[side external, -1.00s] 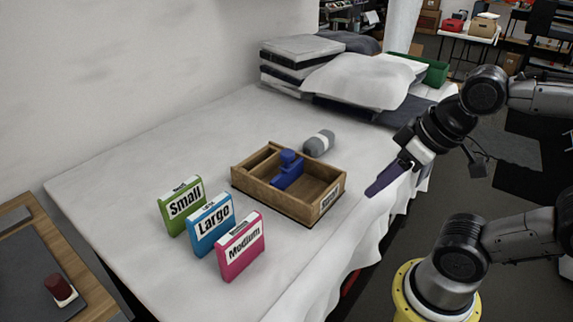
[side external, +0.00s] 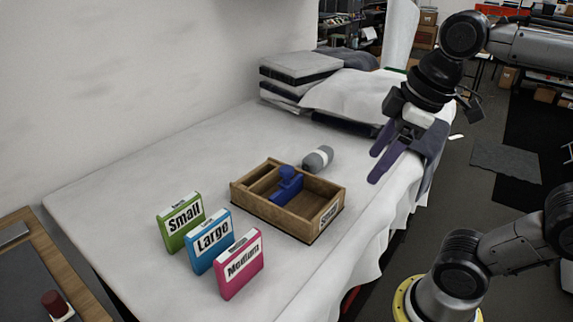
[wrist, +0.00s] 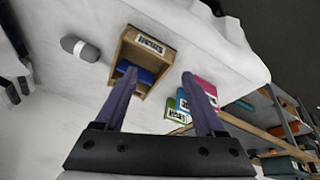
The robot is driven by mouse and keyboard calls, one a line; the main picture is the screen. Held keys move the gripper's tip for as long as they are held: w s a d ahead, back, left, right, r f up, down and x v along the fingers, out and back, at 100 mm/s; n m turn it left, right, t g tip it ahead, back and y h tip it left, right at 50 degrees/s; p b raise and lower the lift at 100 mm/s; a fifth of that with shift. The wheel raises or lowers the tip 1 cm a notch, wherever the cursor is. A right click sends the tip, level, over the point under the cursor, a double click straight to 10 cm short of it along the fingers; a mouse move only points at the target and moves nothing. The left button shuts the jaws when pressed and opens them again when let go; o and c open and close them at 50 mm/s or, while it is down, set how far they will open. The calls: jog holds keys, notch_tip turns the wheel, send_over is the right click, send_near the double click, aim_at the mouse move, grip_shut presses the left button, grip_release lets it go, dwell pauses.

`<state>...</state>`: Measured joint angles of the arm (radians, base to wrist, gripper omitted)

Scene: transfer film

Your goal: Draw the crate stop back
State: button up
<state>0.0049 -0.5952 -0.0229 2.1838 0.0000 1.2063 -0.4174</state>
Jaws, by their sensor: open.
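The wooden crate (side external: 265,212) sits on the white-covered table, with a printed label on its right end. A blue stop (side external: 287,186) with a raised knob stands inside it, near the divider at the left part. My gripper (side external: 376,168) is open and empty, in the air to the right of the crate and apart from it. In the wrist view the crate (wrist: 122,45) shows beyond my open fingers (wrist: 160,82). The blue stop (wrist: 146,75) is partly hidden there behind the left finger.
Green (side external: 181,222), blue (side external: 211,240) and pink (side external: 240,264) boxes labelled Small, Large and Medium stand left and in front of the crate. A grey roll (side external: 318,158) lies just behind it. Folded bedding (side external: 300,72) is piled at the back.

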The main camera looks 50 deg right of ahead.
jog(key=w+r+n+g, duration=0.2)
jog(key=w+r+n, duration=0.2)
jog(key=w+r, duration=0.45)
jog(key=g, duration=0.2)
send_over(286, 168)
notch_tip(286, 168, down, 5)
notch_tip(286, 168, down, 14)
jog(key=shift+r, duration=0.1)
jog(key=shift+c, duration=0.3)
grip_shut()
dwell(0.5)
